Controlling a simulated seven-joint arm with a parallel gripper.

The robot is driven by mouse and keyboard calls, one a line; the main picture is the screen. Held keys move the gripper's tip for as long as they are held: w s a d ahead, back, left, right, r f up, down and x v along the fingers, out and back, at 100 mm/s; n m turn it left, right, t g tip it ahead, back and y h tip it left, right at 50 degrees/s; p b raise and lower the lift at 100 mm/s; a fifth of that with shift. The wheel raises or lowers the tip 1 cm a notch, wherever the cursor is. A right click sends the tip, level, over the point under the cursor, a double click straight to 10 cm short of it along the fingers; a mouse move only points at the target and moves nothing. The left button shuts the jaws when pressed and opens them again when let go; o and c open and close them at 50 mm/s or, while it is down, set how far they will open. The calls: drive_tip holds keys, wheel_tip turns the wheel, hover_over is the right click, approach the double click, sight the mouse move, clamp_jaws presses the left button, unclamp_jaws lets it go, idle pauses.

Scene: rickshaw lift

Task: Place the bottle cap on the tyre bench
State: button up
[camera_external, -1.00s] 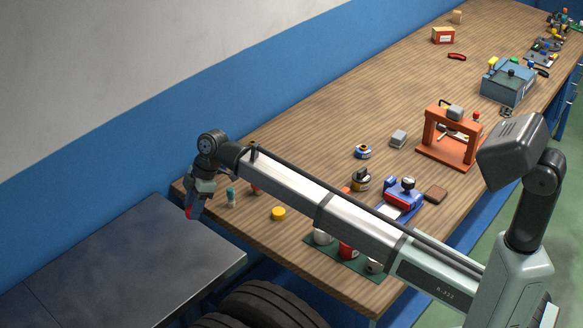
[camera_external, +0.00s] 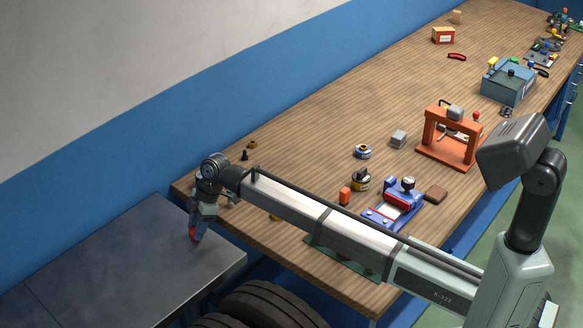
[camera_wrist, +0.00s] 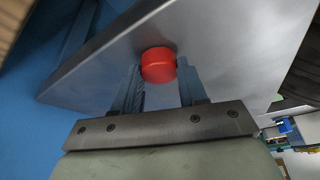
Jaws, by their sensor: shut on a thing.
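The bottle cap (camera_wrist: 159,65) is red and round. My gripper (camera_wrist: 160,82) is shut on it, with a finger on each side, in the wrist view. In the outside view the red cap (camera_external: 193,233) shows at the tips of my gripper (camera_external: 195,229), which points down over the grey metal bench (camera_external: 110,262). The bench top also fills much of the wrist view (camera_wrist: 235,50). I cannot tell whether the cap touches the bench top or hangs just above it.
The wooden workbench (camera_external: 300,140) stands beside and behind the grey bench, with several tools and small items on it. Dark tyres (camera_external: 265,305) lie at the lower middle, near the grey bench's right corner. The grey bench top looks clear.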

drive_tip(key=shift+f, duration=0.15)
drive_tip(key=o, duration=1)
drive_tip(key=v, duration=1.2)
drive_tip(key=shift+w+d, duration=0.1)
